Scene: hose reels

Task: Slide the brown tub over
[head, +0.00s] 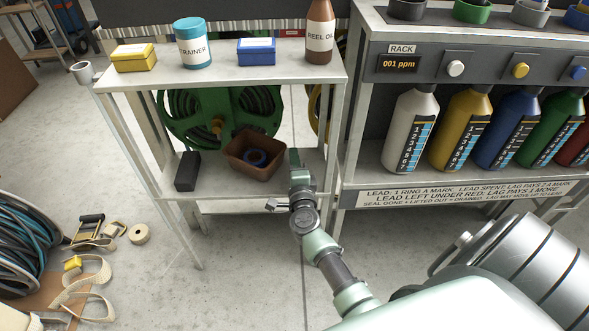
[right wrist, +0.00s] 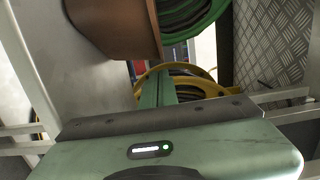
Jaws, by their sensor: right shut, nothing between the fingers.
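The brown tub (head: 240,158) sits on the lower shelf of the pale metal stand, with a dark blue ring (head: 256,157) inside it. The tub also shows at the top of the right wrist view (right wrist: 115,28), partly cut off by the frame edge. My right gripper (head: 296,160) is at the tub's right side, at about shelf height. It is shut and empty; its closed fingers also show in the right wrist view (right wrist: 157,88), just beside the tub. I cannot tell whether they touch it. My left gripper is not in view.
A black block (head: 187,171) stands left of the tub on the shelf (head: 222,189). A green hose reel (head: 180,120) is behind. The upper shelf (head: 215,76) above holds boxes, a jar and a bottle. A rack of bottles (head: 408,130) stands right.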

